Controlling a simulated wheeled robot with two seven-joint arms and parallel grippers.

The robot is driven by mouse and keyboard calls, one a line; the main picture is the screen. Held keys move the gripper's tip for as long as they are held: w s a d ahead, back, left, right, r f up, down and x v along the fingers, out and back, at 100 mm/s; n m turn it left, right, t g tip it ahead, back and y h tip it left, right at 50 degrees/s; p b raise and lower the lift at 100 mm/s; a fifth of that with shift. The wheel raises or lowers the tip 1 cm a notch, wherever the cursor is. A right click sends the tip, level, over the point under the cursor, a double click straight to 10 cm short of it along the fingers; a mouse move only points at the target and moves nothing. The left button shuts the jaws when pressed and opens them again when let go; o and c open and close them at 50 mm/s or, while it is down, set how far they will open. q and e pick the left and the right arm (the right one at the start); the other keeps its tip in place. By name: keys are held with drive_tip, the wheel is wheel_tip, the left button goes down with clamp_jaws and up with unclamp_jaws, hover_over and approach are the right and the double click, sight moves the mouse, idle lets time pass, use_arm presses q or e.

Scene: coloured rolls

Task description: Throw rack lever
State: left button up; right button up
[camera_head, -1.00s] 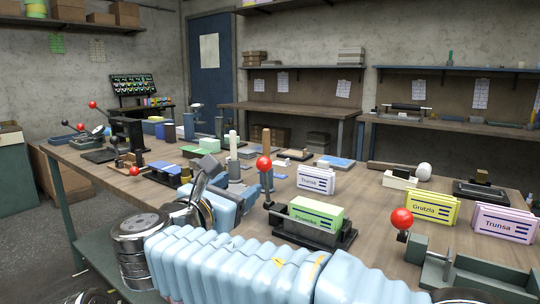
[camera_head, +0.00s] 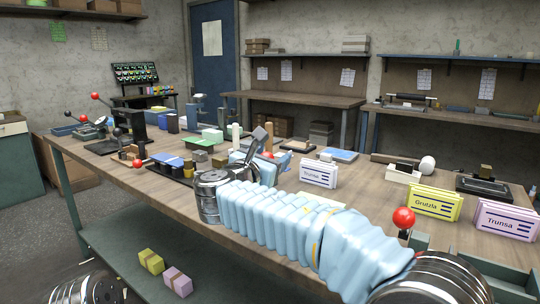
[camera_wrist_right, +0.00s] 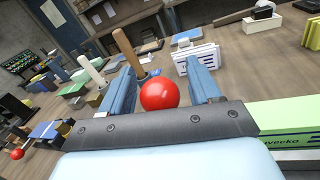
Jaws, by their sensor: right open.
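The lever beside the green pack has a red ball knob (camera_wrist_right: 160,94), which sits between the open fingers of my right gripper (camera_wrist_right: 161,82) in the right wrist view. I cannot tell whether the fingers touch it. In the head view a sliver of this knob (camera_head: 268,155) shows beside my right gripper (camera_head: 262,158); the lever's shaft is hidden. The green pack (camera_wrist_right: 288,122) lies to the right of the gripper in the wrist view, and my right arm mostly covers it in the head view. My left gripper is out of view.
Another red-knobbed lever (camera_head: 403,218) stands to the right of my right arm. White (camera_head: 319,173), yellow (camera_head: 433,202) and pink (camera_head: 504,220) labelled packs stand on the bench (camera_head: 350,191). A wooden post (camera_wrist_right: 128,50) rises behind the knob. More red-knobbed levers stand at left.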

clamp_jaws()
idle(0.4)
drive_tip(key=shift+s, duration=0.1)
